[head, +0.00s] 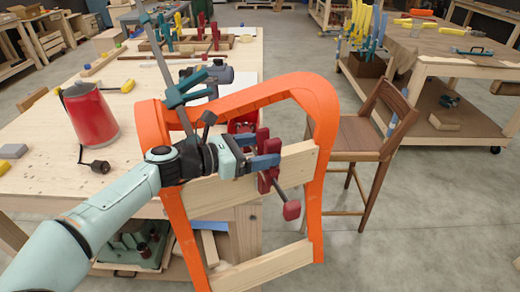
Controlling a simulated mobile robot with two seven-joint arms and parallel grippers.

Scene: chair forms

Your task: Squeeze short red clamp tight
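The short red clamp (265,184) is on the right side of the orange chair form (322,110), at the upper light wooden board (215,194). Its red handle end (291,210) sticks out low to the right. My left gripper (266,153) is at the clamp, with its blue fingers across the red jaws. The fingers hide the clamp's middle, and I cannot tell whether they grip it. My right gripper is not in view.
A long teal clamp (183,96) stands at the form's top left. A red kettle-like jug (90,114) and a dark plug-like item (98,166) are on the workbench (40,180). A wooden chair (358,140) stands close on the right. Open floor (400,240) lies at the front right.

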